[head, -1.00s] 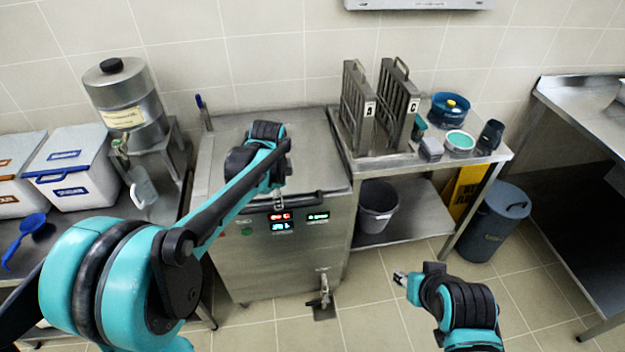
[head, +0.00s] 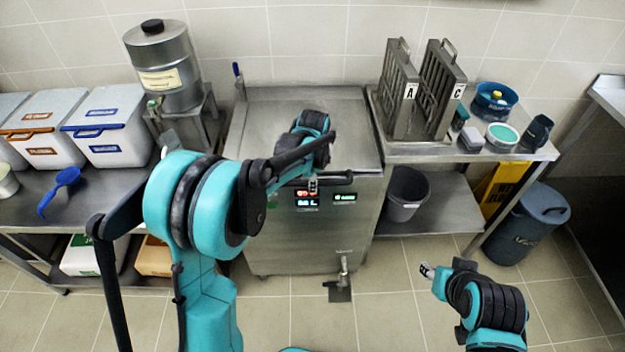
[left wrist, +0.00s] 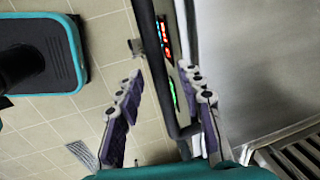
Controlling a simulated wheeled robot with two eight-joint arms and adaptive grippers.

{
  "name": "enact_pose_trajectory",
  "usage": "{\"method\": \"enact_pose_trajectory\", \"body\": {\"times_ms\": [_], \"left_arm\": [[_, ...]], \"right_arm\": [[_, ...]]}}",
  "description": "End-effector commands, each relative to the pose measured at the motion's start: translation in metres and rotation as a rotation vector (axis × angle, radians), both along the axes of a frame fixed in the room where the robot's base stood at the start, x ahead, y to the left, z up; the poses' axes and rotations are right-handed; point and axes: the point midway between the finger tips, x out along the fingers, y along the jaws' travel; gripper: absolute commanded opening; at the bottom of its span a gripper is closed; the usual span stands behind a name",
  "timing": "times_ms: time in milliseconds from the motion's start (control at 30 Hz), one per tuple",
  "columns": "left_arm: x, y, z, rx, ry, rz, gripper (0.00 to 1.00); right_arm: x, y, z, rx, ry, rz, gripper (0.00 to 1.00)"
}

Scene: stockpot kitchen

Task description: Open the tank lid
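The steel tank (head: 318,230) stands against the wall with its flat lid (head: 300,100) down. A dark handle bar (head: 340,179) runs along the lid's front edge. My left gripper (head: 312,186) is at this bar in the head view. In the left wrist view its two fingers (left wrist: 160,80) are spread, with the handle bar (left wrist: 160,75) passing between them. Gaps show between the bar and the fingers. My right gripper (head: 427,271) is low over the floor at the right, away from the tank; its finger opening is too small to judge.
A steel side table (head: 470,152) with two upright racks and small containers adjoins the tank on the right. A grey bucket (head: 406,195) sits on its lower shelf. A drain valve (head: 343,277) juts from the tank's front. Lidded bins (head: 105,125) stand left.

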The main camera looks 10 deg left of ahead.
Motion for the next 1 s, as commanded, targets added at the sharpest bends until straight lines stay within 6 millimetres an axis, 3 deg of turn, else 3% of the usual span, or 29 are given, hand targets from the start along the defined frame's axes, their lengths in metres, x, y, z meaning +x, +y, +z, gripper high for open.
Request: {"method": "enact_pose_trajectory", "body": {"times_ms": [33, 167, 200, 433, 567, 767, 1000], "left_arm": [[0.0, 0.0, 0.0, 0.0, 0.0, 0.0, 0.38], [0.0, 0.0, 0.0, 0.0, 0.0, 0.0, 0.03], [0.0, 0.0, 0.0, 0.0, 0.0, 0.0, 0.0], [0.0, 0.0, 0.002, -0.001, 0.003, 0.0, 0.0], [0.001, 0.0, 0.014, -0.006, 0.021, 0.001, 0.0], [0.007, 0.002, 0.057, -0.029, 0.099, 0.002, 0.0], [0.026, 0.008, 0.142, -0.038, 0.132, 0.001, 0.0]], "right_arm": [[0.0, 0.0, 0.0, 0.0, 0.0, 0.0, 0.4], [0.0, 0.0, 0.0, 0.0, 0.0, 0.0, 0.4], [0.0, 0.0, 0.0, 0.0, 0.0, 0.0, 0.4], [0.0, 0.0, 0.002, 0.0, 0.0, 0.0, 0.4], [0.0, 0.0, 0.01, 0.0, 0.0, 0.0, 0.4], [0.0, 0.0, 0.041, 0.0, 0.0, 0.0, 0.4], [0.0, 0.0, 0.1, 0.0, 0.0, 0.0, 0.4]]}}
